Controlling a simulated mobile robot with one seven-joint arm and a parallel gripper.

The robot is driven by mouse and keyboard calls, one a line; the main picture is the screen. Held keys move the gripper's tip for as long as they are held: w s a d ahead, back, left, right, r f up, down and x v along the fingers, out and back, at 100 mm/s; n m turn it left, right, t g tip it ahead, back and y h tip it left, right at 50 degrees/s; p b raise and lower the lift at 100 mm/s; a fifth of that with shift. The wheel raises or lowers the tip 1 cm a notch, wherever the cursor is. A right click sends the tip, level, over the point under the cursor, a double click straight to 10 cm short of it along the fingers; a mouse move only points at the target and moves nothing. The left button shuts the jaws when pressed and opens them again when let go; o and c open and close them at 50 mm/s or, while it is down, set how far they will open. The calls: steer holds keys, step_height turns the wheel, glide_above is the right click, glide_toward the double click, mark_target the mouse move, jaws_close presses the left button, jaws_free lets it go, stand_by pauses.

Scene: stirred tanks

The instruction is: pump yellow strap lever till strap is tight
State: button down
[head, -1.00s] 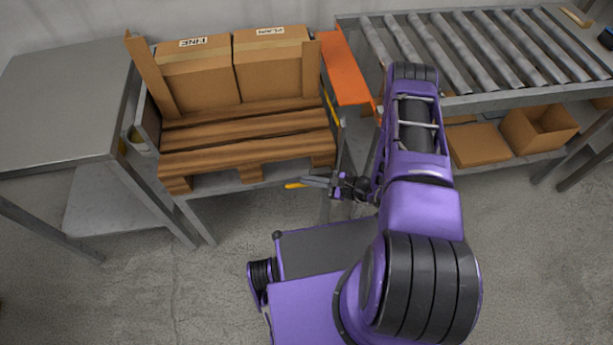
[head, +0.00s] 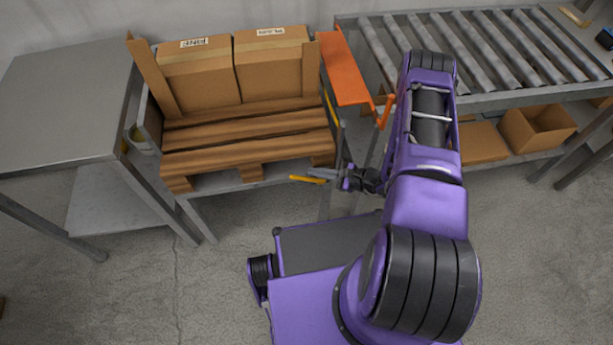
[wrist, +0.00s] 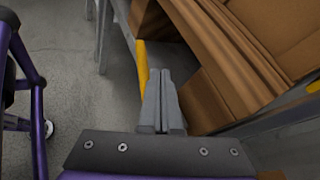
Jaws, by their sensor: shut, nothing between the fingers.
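The yellow strap lever (head: 307,179) sticks out at the front of the pallet stand, below the pallet's front edge. My gripper (head: 314,173) is shut and empty, its fingertips at the lever in the head view. In the wrist view the lever (wrist: 142,68) runs up just left of my closed fingers (wrist: 161,80); whether they touch it I cannot tell. A yellow strap piece (head: 331,109) shows at the right side of the pallet. A roll of strap (head: 139,140) seems to hang at the left side. The strap's tension cannot be seen.
Two cardboard boxes (head: 272,67) stand on the wooden pallet (head: 245,143) with corner boards. A metal table (head: 62,100) is at left. An orange plate (head: 344,68) and a roller conveyor (head: 480,50) are at right. Clear floor lies in front at left.

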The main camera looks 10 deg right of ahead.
steer(key=shift+d+r+p, duration=0.35)
steer(key=shift+d+r, duration=0.05)
steer(key=shift+r, duration=0.3)
steer(key=shift+d+r+p, duration=0.3)
steer(key=shift+d+r, duration=0.15)
steer(key=shift+r, duration=0.3)
steer(key=shift+d+r+p, duration=0.35)
steer(key=shift+d+r, duration=0.05)
steer(key=shift+r, duration=0.3)
